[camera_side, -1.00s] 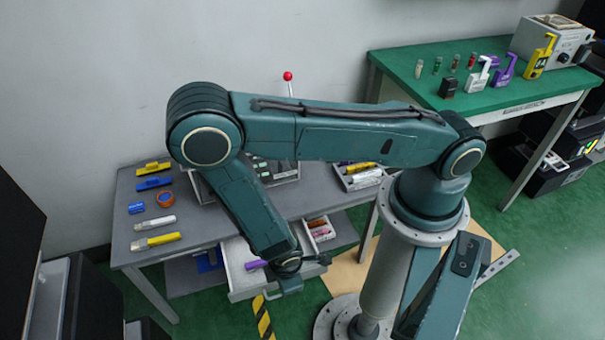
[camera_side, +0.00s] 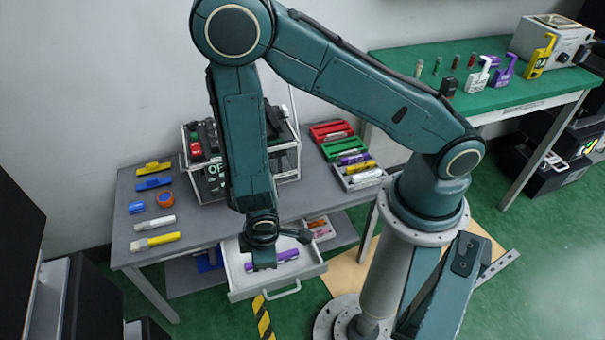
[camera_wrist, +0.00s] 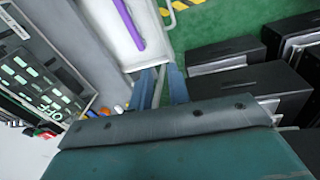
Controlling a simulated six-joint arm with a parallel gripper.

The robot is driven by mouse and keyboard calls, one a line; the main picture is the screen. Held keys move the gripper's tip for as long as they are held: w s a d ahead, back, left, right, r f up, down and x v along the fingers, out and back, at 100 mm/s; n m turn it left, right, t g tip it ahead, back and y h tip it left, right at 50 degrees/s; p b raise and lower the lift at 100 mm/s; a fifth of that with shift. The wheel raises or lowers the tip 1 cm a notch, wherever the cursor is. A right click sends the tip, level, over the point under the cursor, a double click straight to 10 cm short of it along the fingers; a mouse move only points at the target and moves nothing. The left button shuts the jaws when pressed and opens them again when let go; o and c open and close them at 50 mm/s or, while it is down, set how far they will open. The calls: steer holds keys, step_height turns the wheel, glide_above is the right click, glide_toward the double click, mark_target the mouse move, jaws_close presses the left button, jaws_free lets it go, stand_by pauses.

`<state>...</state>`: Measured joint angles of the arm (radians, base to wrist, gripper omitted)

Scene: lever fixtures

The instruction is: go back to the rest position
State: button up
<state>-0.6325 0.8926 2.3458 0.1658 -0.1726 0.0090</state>
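My gripper (camera_side: 264,262) hangs down over the open drawer (camera_side: 240,288) in the side view, above its left part. In the wrist view two blue fingers of my gripper (camera_wrist: 162,88) stand a little apart with nothing seen between them. A purple marker (camera_side: 287,256) lies in the drawer, just right of my gripper in the side view. It also shows in the wrist view (camera_wrist: 129,24), clear of the fingers.
A grey workbench (camera_side: 205,218) carries a caged panel (camera_side: 288,160), coloured trays (camera_side: 340,149) and several markers and tools. A green table (camera_side: 475,105) with padlocks stands at the back right. Dark cases (camera_wrist: 240,60) show in the wrist view.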

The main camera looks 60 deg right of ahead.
steer(key=w+d+r+m+t+y, duration=0.15)
steer(key=d+r, duration=0.25)
steer(key=r, duration=0.8)
steer(key=w+d+r+m, duration=0.2)
steer(key=d+r+m, duration=0.1)
steer(key=r, duration=0.9)
steer(key=s+d+r+m+t, duration=0.1)
steer(key=s+d+r, duration=0.3)
steer(key=s+r, duration=0.3)
steer(key=s+d+r+m+t, duration=0.1)
steer(key=s+d+r+m, duration=0.1)
steer(key=s+d+r, duration=0.2)
steer(key=shift+s+f+v, duration=0.2)
steer(key=shift+s+v, duration=0.2)
steer(key=shift+v, duration=1.9)
steer(key=shift+d+h, duration=0.1)
steer(key=shift+h, duration=0.15)
